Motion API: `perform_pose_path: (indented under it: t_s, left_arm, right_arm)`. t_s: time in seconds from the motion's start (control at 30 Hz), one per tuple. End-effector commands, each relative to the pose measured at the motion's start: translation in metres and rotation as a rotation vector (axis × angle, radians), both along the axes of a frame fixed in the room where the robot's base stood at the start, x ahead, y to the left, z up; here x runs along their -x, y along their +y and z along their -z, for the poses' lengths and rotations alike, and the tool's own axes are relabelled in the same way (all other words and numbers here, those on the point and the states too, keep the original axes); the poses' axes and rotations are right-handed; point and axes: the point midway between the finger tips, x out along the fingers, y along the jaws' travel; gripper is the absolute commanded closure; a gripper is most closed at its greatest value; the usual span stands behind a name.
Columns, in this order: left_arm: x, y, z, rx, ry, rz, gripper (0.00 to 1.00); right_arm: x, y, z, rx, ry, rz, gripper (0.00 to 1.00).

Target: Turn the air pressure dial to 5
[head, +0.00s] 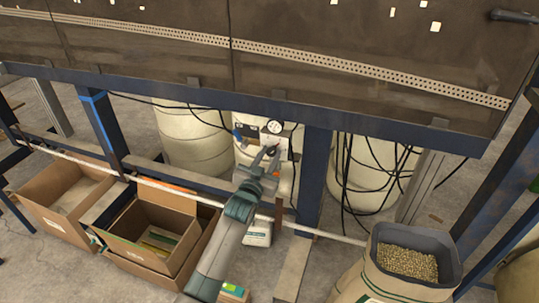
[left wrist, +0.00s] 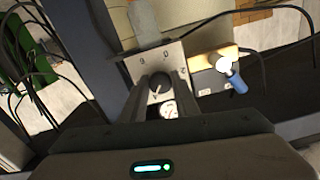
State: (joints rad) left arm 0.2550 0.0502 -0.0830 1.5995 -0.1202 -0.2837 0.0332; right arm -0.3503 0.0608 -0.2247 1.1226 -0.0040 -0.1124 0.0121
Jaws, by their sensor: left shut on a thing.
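A dark round dial knob (left wrist: 158,84) sits on a pale metal plate (left wrist: 165,62) in the left wrist view. My left gripper (left wrist: 157,92) has one finger on each side of the knob and is shut on it. A light mark shows on the knob, but the setting is too small to read. A white round gauge (left wrist: 169,108) lies just below the knob, partly hidden by my gripper. In the head view my left gripper (head: 268,156) reaches the panel, and the gauge (head: 274,127) shows above it. My right gripper is not in view.
A blue-handled valve (left wrist: 236,82) is beside the plate. In the head view, a dark blue frame post (head: 313,175) stands right of the panel. Black cables (head: 346,165) hang farther right. Open cardboard boxes (head: 125,222) and a pellet sack (head: 375,285) stand on the near side.

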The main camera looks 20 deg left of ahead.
Motion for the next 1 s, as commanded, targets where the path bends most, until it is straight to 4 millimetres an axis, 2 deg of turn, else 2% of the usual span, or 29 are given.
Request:
perform_pose_path:
  t_s: [0.03,0.17,0.6,1.0]
  left_arm:
    - [0.000,0.000,-0.001,-0.033,0.000,0.001,0.95]
    - [0.000,0.001,-0.001,-0.135,-0.003,0.001,0.95]
    - [0.000,0.001,-0.001,-0.547,-0.018,0.001,0.95]
    - [0.000,0.001,-0.001,-0.828,-0.028,0.001,0.95]
  right_arm:
    - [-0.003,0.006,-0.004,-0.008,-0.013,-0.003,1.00]
    - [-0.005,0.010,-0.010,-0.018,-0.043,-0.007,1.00]
    - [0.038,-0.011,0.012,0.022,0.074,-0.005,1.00]
    - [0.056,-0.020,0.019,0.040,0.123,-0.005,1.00]
